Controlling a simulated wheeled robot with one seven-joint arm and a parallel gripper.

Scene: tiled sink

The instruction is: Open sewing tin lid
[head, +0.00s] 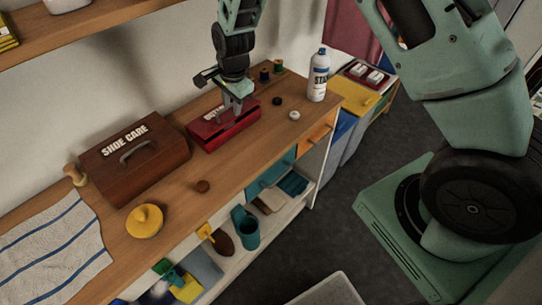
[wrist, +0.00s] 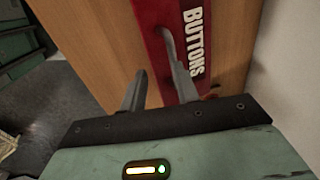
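The sewing tin is a red box (head: 222,125) on the wooden counter, with white lettering on its lid. In the wrist view the red lid (wrist: 178,14) reads BUTTONS. The lid looks closed. A grey curved handle (wrist: 167,42) seems to show on it, partly overlapped by one finger. My gripper (head: 234,106) points down at the tin, over its top. In the wrist view my gripper (wrist: 160,68) has its fingers apart, one over the lid and one beside it over the wood. Nothing shows clamped between them. Whether a finger touches the handle is unclear.
A brown SHOE CARE box (head: 135,158) stands left of the tin. A yellow lidded pot (head: 145,221) and striped towel (head: 50,250) are at left. Counter in front is mostly clear.

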